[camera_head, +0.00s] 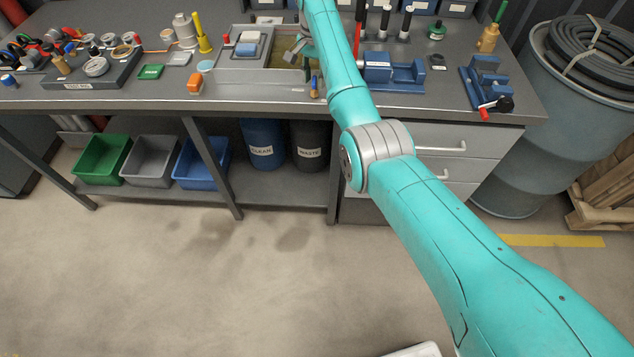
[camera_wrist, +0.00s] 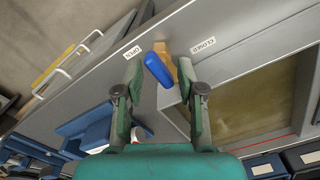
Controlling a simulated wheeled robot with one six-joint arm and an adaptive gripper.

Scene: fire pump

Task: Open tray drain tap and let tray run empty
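The drain tap has a blue lever (camera_wrist: 157,68) and a brass body (camera_wrist: 169,52), at the bench's front edge; in the head view the small tap (camera_head: 314,88) sits at the tray's front right. An OPEN label (camera_wrist: 132,52) lies left of the lever and a CLOSED label (camera_wrist: 203,45) right of it in the wrist view. The tray (camera_wrist: 166,98) holds brownish-green liquid (camera_wrist: 245,103). My gripper (camera_wrist: 159,66) is open, its fingers apart on either side of the lever in the picture; contact cannot be told. In the head view my gripper (camera_head: 297,48) hangs over the tray.
A blue vice (camera_head: 392,72) stands right of the tray. An orange block (camera_head: 195,84) and a yellow cone-like tool (camera_head: 202,35) stand to the left. CLEAN (camera_head: 262,140) and WASTE (camera_head: 309,142) drums stand under the bench.

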